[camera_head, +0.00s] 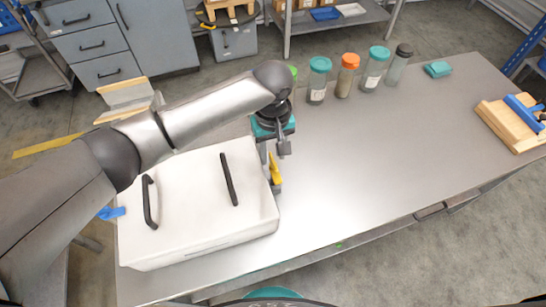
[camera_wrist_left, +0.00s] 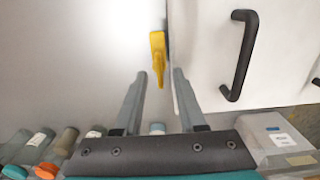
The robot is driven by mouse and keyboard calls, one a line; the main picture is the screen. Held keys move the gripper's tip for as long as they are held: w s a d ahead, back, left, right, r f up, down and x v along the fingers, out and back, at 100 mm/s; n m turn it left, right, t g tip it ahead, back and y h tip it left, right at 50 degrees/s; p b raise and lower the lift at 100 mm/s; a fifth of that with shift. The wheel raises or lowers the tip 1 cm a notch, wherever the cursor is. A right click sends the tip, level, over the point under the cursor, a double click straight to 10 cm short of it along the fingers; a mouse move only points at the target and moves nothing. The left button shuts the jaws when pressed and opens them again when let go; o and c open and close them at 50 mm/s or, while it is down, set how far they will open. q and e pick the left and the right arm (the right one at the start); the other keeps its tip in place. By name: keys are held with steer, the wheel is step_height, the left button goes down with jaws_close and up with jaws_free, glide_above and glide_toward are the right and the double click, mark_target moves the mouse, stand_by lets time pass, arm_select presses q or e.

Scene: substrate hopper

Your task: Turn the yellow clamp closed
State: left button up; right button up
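The yellow clamp (camera_head: 274,169) sits at the right side of the white hopper box (camera_head: 195,170), which has two black handles. In the left wrist view the clamp (camera_wrist_left: 158,48) is a yellow lever beside the box's edge. Its narrow end points toward my left gripper. My left gripper (camera_head: 273,150) is over the box's right edge, just behind the clamp. In the wrist view the gripper's fingers (camera_wrist_left: 160,78) are apart, with the clamp's end between their tips; I see no contact. My right gripper is not in view.
Several lidded jars (camera_head: 347,75) stand along the table's back edge. A teal block (camera_head: 438,69) and a wooden board with a blue handle (camera_head: 515,122) lie at the right. A blue clamp (camera_head: 110,213) shows at the box's left side. The table's (camera_head: 380,165) middle is clear.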

arm_select(q)
steer(key=shift+f, duration=1)
jaws_close()
